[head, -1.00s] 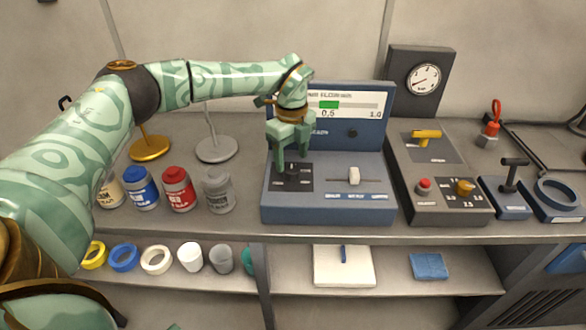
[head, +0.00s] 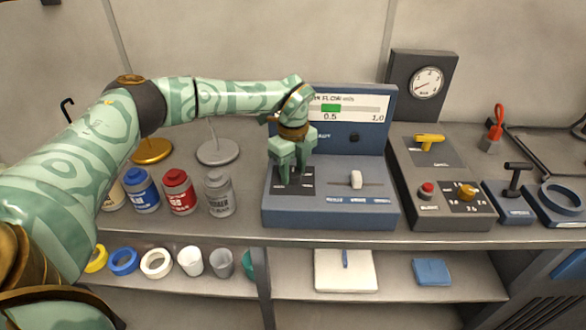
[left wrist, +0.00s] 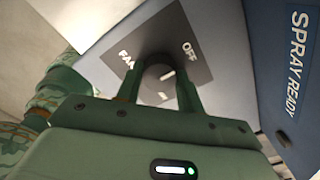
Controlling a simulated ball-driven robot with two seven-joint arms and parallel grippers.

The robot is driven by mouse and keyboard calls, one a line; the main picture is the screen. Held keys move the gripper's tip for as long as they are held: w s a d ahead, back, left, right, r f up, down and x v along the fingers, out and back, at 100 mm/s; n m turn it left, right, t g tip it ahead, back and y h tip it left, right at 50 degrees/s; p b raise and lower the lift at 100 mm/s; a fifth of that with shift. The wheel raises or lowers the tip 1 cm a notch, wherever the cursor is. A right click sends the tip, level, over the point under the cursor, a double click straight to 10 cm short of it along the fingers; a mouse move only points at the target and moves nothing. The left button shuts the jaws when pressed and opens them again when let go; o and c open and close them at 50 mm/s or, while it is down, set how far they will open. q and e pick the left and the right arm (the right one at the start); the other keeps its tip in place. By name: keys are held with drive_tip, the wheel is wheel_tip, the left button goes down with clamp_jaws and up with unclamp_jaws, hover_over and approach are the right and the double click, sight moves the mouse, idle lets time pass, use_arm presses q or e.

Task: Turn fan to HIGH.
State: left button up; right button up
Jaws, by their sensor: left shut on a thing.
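The fan control is a round black knob (left wrist: 158,74) on a dark plate (head: 293,187) at the left of the blue console (head: 330,212). In the left wrist view the plate reads OFF and a partly covered word starting "FA". A short white mark shows on the knob; other plate markings are hidden by my gripper, so I cannot tell the setting. My left gripper (head: 297,177) points down with its fingers on both sides of the knob, shut on it; the fingers (left wrist: 158,92) also show in the left wrist view. My right gripper is not in view.
The console has a white slider (head: 356,180) right of the knob and a display behind with a green bar. Cans, such as a red one (head: 178,193), stand left of the console. A grey box with a yellow lever (head: 429,141) stands to the right.

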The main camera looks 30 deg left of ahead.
use_arm(q)
drive_tip(key=shift+r+m+p, duration=0.25)
drive_tip(key=shift+m+p, duration=0.35)
drive_tip(key=shift+p, duration=0.2)
drive_tip(key=m+p, duration=0.3)
drive_tip(key=shift+p, duration=0.3)
drive_tip(key=m+p, duration=0.2)
drive_tip(key=shift+m, duration=0.4)
drive_tip(key=m+p, duration=0.2)
drive_tip(key=m, duration=0.1)
drive_tip(key=shift+m, duration=0.3)
drive_tip(key=m+p, duration=0.1)
drive_tip(key=m, duration=0.1)
drive_tip(key=shift+f+m, duration=0.1)
drive_tip(key=shift+m, duration=0.3)
drive_tip(key=m, duration=0.3)
drive_tip(key=shift+w+m+p, duration=0.1)
drive_tip(key=shift+m+p, duration=0.25)
drive_tip(key=shift+m, duration=0.05)
drive_tip(key=m, duration=0.3)
drive_tip(key=shift+m, duration=1.8)
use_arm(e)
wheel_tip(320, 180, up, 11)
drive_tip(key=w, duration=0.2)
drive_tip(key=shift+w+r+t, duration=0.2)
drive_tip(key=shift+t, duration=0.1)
